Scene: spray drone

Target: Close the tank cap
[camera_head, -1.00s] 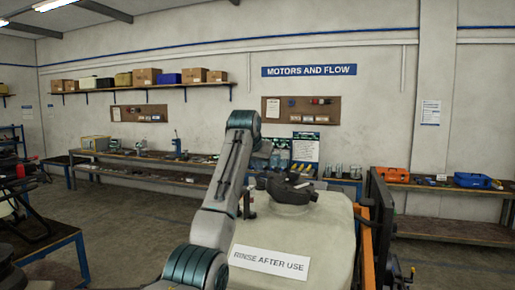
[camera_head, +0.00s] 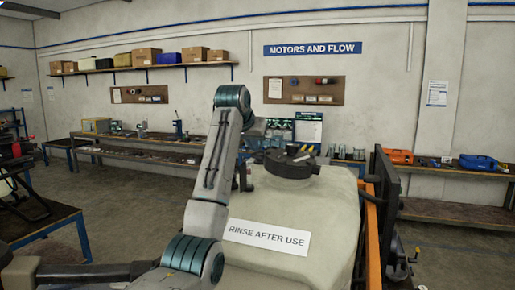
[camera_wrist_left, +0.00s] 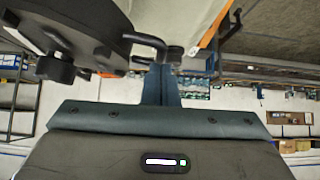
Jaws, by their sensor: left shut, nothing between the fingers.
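The tank (camera_head: 255,210) is pale and translucent, with a "RINSE AFTER USE" label on top. Its dark round cap (camera_head: 290,166) lies over the pale neck at the tank's far end. I cannot tell whether it is fully seated. In the left wrist view the cap (camera_wrist_left: 65,30) fills the upper left, with a knob and a thin bar at its edge. My left gripper (camera_wrist_left: 165,70) is shut and empty, its tips close beside that bar; contact is unclear. In the head view the left gripper (camera_head: 243,180) is mostly behind my arm, left of the cap. The right gripper is not in view.
An orange frame with a dark panel (camera_head: 385,200) stands close along the tank's right side. A workbench (camera_head: 150,150) runs along the back wall. A shelf with orange and blue cases (camera_head: 450,175) stands at right. Open floor lies left of the tank.

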